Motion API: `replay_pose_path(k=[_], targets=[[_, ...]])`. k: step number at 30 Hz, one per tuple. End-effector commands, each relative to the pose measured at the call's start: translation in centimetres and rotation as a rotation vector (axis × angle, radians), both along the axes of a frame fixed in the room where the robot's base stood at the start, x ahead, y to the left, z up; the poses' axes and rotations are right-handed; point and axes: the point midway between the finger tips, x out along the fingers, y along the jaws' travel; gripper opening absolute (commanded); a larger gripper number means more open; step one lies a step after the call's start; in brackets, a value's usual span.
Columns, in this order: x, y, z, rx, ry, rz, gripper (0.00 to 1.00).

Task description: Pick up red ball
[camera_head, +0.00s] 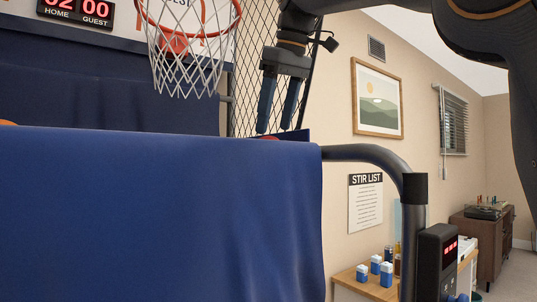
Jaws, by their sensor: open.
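A small red curved top (269,138), possibly the red ball, shows just above the edge of the blue cloth; the rest of it is hidden behind the cloth. My gripper (275,128) hangs from above with its two blue-tipped fingers pointing down and spread apart. It is empty, and its tips are close above the red top in the picture; the distance in depth is hard to judge. Another red rounded shape (172,45) shows behind the hoop's white net; I cannot tell whether it is a ball.
A blue cloth-covered front (160,215) fills the lower left. The basketball hoop (190,35) is left of my gripper, with black mesh behind. A grey bent rail (370,152) and a counter box (437,262) stand right. An orange curved edge (8,122) shows far left.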

Motion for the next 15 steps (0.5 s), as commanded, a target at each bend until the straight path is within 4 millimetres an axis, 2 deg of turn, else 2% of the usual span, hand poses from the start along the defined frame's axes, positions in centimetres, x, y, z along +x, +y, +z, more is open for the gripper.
replay_pose_path(k=[12,15], targets=[[1.7,1.1,-4.8,-0.001,0.003,0.003,0.65],[2.0,1.2,-5.4,-0.001,0.001,0.002,0.65]])
